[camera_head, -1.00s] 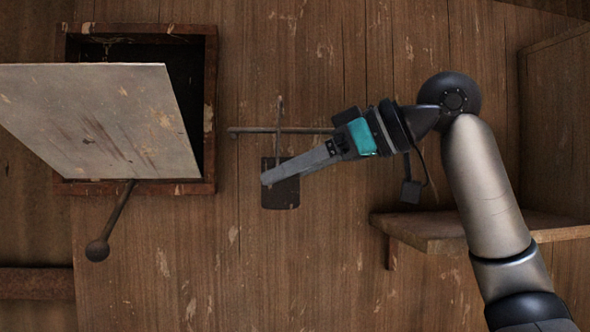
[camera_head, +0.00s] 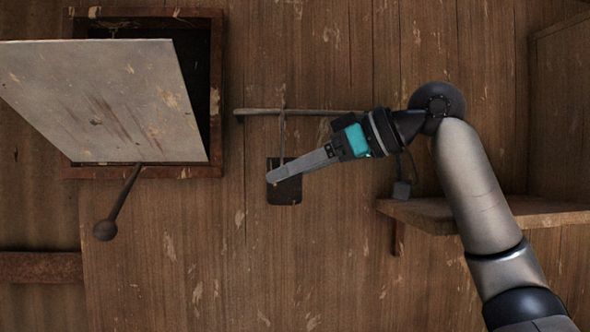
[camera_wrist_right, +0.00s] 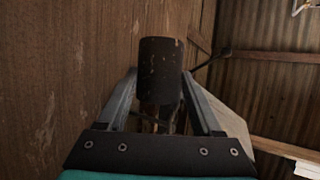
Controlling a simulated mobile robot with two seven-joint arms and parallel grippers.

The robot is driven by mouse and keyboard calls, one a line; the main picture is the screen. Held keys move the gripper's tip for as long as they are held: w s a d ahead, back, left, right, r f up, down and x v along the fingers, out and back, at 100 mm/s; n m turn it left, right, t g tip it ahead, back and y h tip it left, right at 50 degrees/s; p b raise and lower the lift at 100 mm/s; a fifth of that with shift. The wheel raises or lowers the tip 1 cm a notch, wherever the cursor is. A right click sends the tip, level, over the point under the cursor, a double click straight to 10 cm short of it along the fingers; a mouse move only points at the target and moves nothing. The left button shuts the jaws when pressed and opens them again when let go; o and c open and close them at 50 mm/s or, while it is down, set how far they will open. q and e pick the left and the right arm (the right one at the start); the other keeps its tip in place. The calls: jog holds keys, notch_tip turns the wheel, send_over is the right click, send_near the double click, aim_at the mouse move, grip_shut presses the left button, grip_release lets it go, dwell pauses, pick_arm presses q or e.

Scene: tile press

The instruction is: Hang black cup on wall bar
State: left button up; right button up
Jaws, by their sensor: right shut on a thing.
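The black cup (camera_head: 284,192) is dark and worn, with a thin upright rod (camera_head: 282,135) above it. My right gripper (camera_head: 272,175) is shut on the cup and hides part of it. The wall bar (camera_head: 255,111) is a thin horizontal rod. The rod's upper end shows a little above the bar and crosses it; I cannot tell if it rests on it. In the right wrist view the cup (camera_wrist_right: 160,62) stands between my two fingers, close to the plank wall. My left gripper is not in view.
A pale panel (camera_head: 105,100) stands tilted at a dark framed opening on the left. A lever with a ball end (camera_head: 105,230) hangs below it. A wooden shelf (camera_head: 430,212) juts out at right, beneath my right arm. The wall below the cup is clear.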

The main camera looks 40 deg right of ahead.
jog(key=o, duration=1.5)
jog(key=v, duration=1.5)
jog(key=shift+s+d, duration=0.15)
jog(key=shift+f, duration=0.1)
